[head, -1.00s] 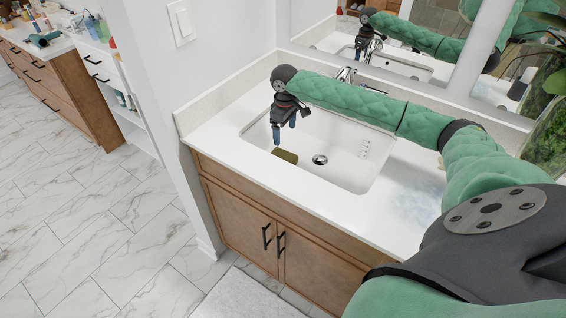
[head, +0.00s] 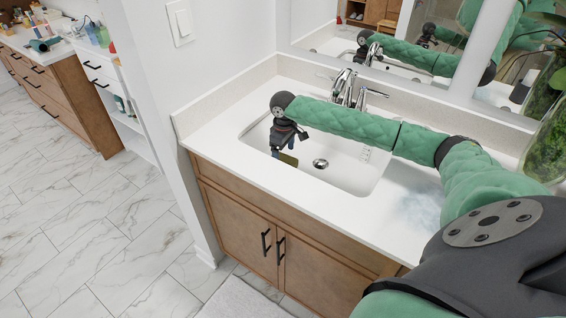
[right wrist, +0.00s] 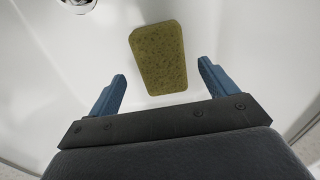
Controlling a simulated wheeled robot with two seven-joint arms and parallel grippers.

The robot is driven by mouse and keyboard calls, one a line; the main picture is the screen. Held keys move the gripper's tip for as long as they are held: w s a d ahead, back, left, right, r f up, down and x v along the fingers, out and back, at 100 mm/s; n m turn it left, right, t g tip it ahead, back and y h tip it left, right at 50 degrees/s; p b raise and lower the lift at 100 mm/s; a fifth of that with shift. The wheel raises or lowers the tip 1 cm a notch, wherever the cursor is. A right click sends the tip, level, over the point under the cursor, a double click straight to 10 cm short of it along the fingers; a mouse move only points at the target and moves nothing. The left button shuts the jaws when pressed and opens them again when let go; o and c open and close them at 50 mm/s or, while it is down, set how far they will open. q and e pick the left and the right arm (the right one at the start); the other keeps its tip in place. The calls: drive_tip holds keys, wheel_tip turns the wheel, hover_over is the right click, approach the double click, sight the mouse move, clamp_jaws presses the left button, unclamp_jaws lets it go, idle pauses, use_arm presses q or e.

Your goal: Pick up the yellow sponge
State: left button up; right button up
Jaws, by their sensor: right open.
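The yellow sponge (right wrist: 158,58), a dull olive-yellow block, lies in the white sink basin (head: 345,172). In the head view the sponge (head: 288,159) shows at the left end of the basin, partly hidden by my right gripper (head: 284,152). My right gripper is open and empty, reaching down into the basin. In the right wrist view its two blue fingers (right wrist: 161,84) are apart, and the sponge lies ahead of them, roughly centred between their lines. I see no contact with it. My left gripper is not in view.
A chrome faucet (head: 348,88) stands behind the basin under a mirror (head: 400,50). The drain (head: 320,164) is right of the sponge. White counter (head: 225,140) surrounds the basin. A leafy plant (head: 548,135) stands at the right. A second cabinet (head: 75,100) is at the far left.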

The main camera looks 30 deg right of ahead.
sight(283, 159)
drive_tip(key=shift+a+f+p, duration=0.1)
drive_tip(key=shift+f+p, duration=0.3)
drive_tip(key=shift+f, duration=1.55)
drive_tip(key=c, duration=1.1)
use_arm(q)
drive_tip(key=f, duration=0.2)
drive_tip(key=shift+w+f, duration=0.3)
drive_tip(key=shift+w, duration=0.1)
use_arm(e)
drive_tip(key=shift+o, duration=0.2)
drive_tip(key=shift+r, duration=0.15)
drive_tip(key=shift+r, duration=0.25)
wheel_tip(283, 159, up, 4)
drive_tip(key=shift+f+b, duration=0.2)
drive_tip(key=shift+b, duration=0.55)
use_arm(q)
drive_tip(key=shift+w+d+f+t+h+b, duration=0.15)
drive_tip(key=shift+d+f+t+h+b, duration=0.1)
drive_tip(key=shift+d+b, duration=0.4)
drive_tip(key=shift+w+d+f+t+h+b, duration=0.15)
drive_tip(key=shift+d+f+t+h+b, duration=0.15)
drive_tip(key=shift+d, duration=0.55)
use_arm(e)
drive_tip(key=s+d+r, duration=0.6)
drive_tip(key=s+d, duration=0.1)
drive_tip(key=s, duration=0.2)
drive_tip(key=shift+s+r, duration=0.15)
drive_tip(key=shift+r, duration=0.25)
